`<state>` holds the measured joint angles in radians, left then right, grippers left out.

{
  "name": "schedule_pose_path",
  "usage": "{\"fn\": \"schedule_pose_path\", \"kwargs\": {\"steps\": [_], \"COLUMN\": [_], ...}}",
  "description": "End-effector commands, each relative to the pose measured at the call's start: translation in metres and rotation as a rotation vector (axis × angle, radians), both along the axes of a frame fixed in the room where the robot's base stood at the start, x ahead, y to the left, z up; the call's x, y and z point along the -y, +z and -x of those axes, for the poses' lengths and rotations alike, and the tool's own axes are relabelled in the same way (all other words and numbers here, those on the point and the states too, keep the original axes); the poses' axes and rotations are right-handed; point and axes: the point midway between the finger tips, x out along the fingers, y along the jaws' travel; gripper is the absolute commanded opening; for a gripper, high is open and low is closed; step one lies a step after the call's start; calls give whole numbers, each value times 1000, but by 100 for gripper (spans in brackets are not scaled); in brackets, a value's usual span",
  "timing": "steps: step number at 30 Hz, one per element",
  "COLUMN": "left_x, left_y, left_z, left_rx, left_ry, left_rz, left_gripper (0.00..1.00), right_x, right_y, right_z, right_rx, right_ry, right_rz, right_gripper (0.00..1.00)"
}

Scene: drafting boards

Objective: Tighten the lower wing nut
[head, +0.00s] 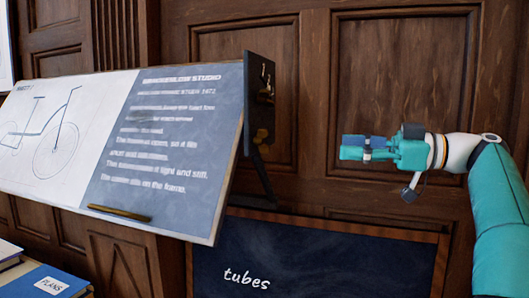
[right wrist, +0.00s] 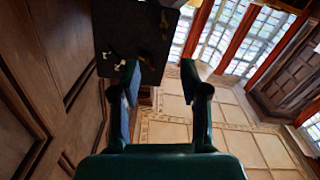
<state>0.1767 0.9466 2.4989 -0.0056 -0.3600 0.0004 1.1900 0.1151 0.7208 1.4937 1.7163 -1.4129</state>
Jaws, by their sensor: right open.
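A tilted drafting board (head: 185,222) has a dark side plate (head: 258,65) on its right edge. A small brassy piece low on that plate looks like the lower wing nut (head: 261,135); another small fitting, perhaps the upper wing nut (head: 266,92), sits above it. My right gripper (head: 345,148) is to the right of the plate, apart from it, pointing left toward it. In the right wrist view, the open, empty fingers (right wrist: 160,72) have the dark plate (right wrist: 133,42) beyond them, with small fittings too blurred to tell apart. My left gripper is not in view.
A dark support strut (head: 262,175) runs down behind the plate. Below stands a framed chalkboard (head: 320,262) reading "tubes". A blue PLANS book (head: 45,282) lies at the lower left. Wood panelling (head: 400,90) backs the scene. The space between gripper and plate looks clear.

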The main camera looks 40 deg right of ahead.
Motion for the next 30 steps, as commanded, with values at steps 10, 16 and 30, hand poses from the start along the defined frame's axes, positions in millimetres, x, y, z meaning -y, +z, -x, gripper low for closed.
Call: {"fn": "schedule_pose_path", "kwargs": {"steps": [10, 16, 30], "left_x": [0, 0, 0], "left_y": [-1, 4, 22], "left_z": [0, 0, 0], "left_rx": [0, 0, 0], "left_ry": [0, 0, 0], "left_rz": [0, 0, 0], "left_gripper": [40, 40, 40], "right_x": [-24, -42, -80], "right_y": [9, 10, 9], "right_z": [-20, -56, -132], "right_rx": [25, 23, 21], "right_ry": [21, 22, 18], "right_rz": [40, 36, 38], "right_gripper": [45, 45, 45]}}
